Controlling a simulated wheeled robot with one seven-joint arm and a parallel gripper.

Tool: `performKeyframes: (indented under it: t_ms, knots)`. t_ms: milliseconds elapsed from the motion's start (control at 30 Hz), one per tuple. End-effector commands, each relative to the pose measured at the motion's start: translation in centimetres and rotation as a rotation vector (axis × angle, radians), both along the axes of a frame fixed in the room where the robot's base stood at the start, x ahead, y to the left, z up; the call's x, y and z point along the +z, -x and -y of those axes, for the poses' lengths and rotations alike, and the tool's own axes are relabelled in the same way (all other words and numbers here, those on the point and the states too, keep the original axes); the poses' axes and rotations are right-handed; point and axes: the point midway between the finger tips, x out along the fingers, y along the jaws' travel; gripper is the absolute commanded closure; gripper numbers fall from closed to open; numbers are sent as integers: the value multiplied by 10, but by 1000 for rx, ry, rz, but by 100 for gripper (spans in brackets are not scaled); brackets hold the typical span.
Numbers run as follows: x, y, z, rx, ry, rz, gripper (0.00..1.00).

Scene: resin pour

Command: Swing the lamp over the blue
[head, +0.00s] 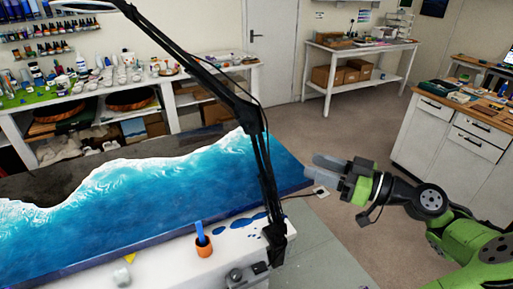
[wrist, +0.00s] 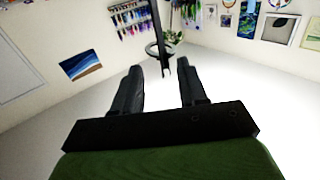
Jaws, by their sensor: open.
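The lamp has a jointed black arm (head: 205,80) that rises from a clamp at the near edge of the worktop and leans to the upper left. Its pale lamp head (head: 85,5) is cut by the top edge of the head view. In the wrist view a dark arm and ring, which look like the lamp (wrist: 160,48), show beyond my fingers. The blue resin panel (head: 190,185), with white wave lines and a dark shore, lies on the worktop. My gripper (head: 317,164) is open and empty, right of the lamp's arm and apart from it; it also shows in the wrist view (wrist: 158,80).
An orange cup with a blue stick (head: 203,246) stands on the pale front ledge (head: 150,270), beside blue spills. Shelves of bottles and jars (head: 130,75) line the back wall. White drawers (head: 460,130) stand at the right. The floor (head: 340,120) between is clear.

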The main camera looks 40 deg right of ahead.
Motion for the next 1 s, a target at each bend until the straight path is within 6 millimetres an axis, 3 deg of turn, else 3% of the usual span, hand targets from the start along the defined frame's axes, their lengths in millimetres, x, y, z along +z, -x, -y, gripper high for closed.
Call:
performKeyframes:
  t_ms: [500, 667, 900, 1000]
  knots:
    - [-2, -119, -38, 5, -2, -5, 58]
    - [-2, -135, -43, 3, -1, -6, 58]
    - [-2, -137, -43, 0, -1, -6, 58]
    - [-2, -136, -43, 0, -1, -6, 70]
